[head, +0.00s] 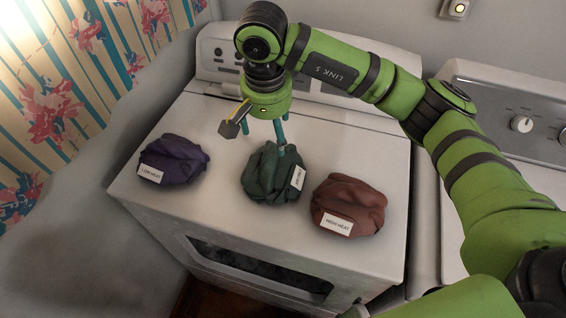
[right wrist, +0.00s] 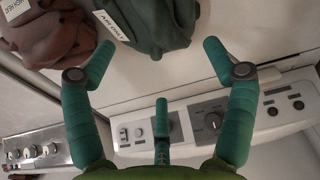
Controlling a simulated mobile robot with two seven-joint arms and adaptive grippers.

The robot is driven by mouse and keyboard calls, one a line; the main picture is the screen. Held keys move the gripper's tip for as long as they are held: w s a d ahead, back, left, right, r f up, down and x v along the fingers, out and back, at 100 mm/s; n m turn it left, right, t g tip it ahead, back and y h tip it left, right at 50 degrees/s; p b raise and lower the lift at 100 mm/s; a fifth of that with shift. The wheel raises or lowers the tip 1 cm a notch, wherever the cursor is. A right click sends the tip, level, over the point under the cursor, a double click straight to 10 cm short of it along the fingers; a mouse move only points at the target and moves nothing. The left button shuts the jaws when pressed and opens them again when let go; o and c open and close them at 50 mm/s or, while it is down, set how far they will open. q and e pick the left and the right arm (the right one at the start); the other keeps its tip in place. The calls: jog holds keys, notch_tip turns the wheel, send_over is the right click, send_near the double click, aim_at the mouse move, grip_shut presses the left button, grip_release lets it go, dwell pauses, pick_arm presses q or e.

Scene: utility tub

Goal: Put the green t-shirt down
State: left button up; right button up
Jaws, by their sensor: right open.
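The dark green t-shirt (head: 268,176) is a crumpled bundle with a white label, resting on the white dryer top between two other bundles. It also shows at the top of the right wrist view (right wrist: 160,22). My right gripper (head: 280,138) is just behind and above it in the head view, with teal fingers. In the right wrist view, the fingers (right wrist: 158,62) are spread apart with nothing between them, and the shirt lies beyond the fingertips. Whether a finger touches the cloth is hard to tell. My left gripper is not in view.
A purple bundle (head: 172,160) labelled low heat lies to the left on the dryer top (head: 225,215). A red-brown bundle (head: 348,204) labelled high heat lies close on the right. The control panel (head: 222,60) rises behind. Another appliance (head: 505,110) stands to the right.

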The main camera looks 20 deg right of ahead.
aim_at(274, 156)
jog(key=shift+f+b, duration=0.3)
jog(key=shift+f, duration=0.35)
jog(key=shift+s+a, duration=0.2)
notch_tip(274, 156, down, 2)
jog(key=shift+d+f+p, duration=0.1)
jog(key=shift+d+p, duration=0.05)
jog(key=shift+p, duration=0.75)
notch_tip(274, 156, down, 4)
jog(key=shift+s+d+f+p, duration=0.1)
jog(key=shift+s+d+p, duration=0.05)
jog(key=shift+p, duration=1.05)
jog(key=shift+f, duration=0.3)
jog(key=c, duration=1.6)
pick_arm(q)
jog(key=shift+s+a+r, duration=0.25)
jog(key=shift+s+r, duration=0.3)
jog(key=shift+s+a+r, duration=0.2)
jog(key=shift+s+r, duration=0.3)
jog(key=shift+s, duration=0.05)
pick_arm(e)
grip_shut()
